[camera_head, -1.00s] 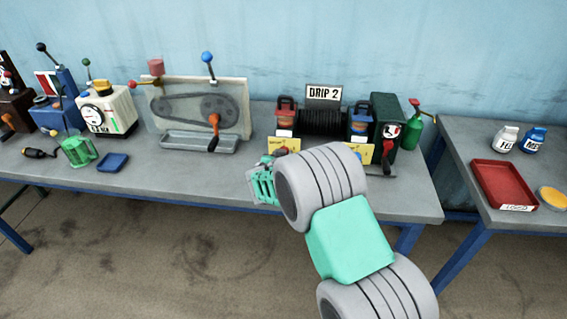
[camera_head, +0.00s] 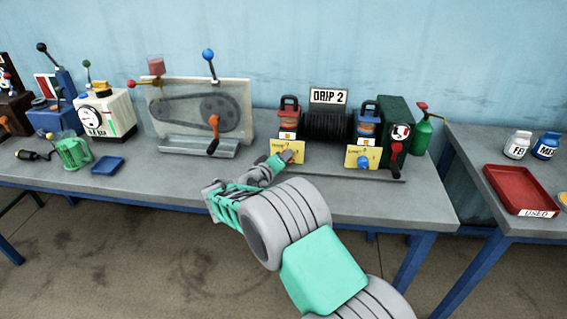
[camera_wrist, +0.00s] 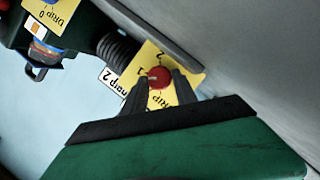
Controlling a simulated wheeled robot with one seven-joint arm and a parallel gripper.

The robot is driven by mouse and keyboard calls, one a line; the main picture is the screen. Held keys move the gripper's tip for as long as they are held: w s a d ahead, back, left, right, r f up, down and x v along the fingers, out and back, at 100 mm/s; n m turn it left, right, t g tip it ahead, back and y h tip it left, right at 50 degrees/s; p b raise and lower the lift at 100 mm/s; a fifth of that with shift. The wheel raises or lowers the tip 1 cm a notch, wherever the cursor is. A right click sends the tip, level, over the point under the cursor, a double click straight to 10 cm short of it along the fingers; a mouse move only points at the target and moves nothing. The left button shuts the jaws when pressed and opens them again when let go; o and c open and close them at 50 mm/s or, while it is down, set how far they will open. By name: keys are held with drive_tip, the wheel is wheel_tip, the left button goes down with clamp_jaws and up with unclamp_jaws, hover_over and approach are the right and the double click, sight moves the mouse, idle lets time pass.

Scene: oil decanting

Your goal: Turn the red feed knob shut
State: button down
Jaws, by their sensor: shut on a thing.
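The red feed knob (camera_wrist: 159,77) sits on a yellow plate marked with numbers, and a pale pointer line shows on its face. In the wrist view, the two dark fingers of my gripper (camera_wrist: 160,90) stand one on each side of the knob, closed on it. In the head view, my gripper (camera_head: 286,157) reaches the left yellow plate (camera_head: 279,146), below the oiler with the red cap (camera_head: 289,106). The knob is mostly hidden there by the fingers. The drip unit has a "DRIP 2" sign (camera_head: 328,96).
To the right stand a blue-capped oiler (camera_head: 367,110), its blue knob (camera_head: 363,161) on another yellow plate, and a dark green box (camera_head: 396,115) with a red-handled lever. A belt-drive panel (camera_head: 200,110) stands left. The bench front between them is clear.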

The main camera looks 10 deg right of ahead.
drive_tip(key=shift+w+a+n+h+b, duration=0.15)
drive_tip(key=shift+n+h+b, duration=0.25)
drive_tip(key=shift+n, duration=0.5)
drive_tip(key=c, duration=1.3)
unclamp_jaws()
drive_tip(key=shift+o, duration=0.2)
drive_tip(key=v, duration=0.8)
drive_tip(key=shift+f, duration=0.15)
